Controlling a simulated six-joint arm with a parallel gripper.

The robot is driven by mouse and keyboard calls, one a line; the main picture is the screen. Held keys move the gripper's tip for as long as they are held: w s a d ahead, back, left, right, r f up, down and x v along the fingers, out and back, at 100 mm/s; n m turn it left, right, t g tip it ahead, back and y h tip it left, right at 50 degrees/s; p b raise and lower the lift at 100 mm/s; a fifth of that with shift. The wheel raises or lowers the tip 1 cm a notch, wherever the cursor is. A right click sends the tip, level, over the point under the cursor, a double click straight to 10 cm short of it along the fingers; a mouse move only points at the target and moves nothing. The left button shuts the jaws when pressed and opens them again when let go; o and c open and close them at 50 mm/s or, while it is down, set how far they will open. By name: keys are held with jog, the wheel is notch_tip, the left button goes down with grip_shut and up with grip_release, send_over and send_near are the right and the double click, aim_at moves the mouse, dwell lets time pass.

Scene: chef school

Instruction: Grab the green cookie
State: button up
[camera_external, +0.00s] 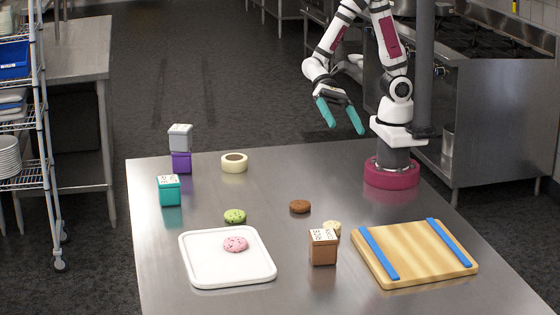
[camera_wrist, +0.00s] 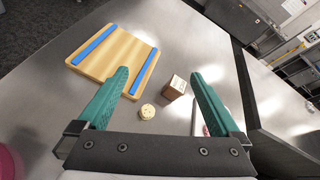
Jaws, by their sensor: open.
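The green cookie (camera_external: 235,216) is a small speckled disc lying flat on the steel table, just behind the white tray (camera_external: 203,276). I cannot make it out in the wrist view. My gripper (camera_external: 341,118) has teal fingers spread wide with nothing between them. It hangs above the far side of the table, to the right of and behind the green cookie, well apart from it. The wrist view also shows my gripper (camera_wrist: 160,92) open, with both fingertips apart.
A pink cookie (camera_external: 235,244) lies on the tray. A brown cookie (camera_external: 300,206) and pale cookie (camera_external: 332,228) lie right. A brown box (camera_external: 323,250) and cutting board (camera_external: 413,252) stand front right. Tape (camera_external: 234,163), a teal box (camera_external: 169,191) and stacked grey (camera_external: 180,138) and purple (camera_external: 181,162) boxes are left.

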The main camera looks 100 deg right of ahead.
jog(key=w+f+m+t+y, duration=0.2)
jog(key=w+f+m+t, duration=0.3)
jog(key=w, duration=0.4)
jog(key=m+t+h, duration=0.8)
jog(key=m, duration=0.4)
send_near(237, 212)
jog(key=shift+w+a+r, duration=0.15)
jog(key=shift+w+a, duration=0.4)
jog(key=shift+a, duration=0.25)
jog(key=shift+h, duration=0.4)
jog(key=x, duration=0.7)
jog(key=shift+w+f, duration=0.15)
jog(key=shift+f, duration=0.2)
jog(key=c, duration=1.3)
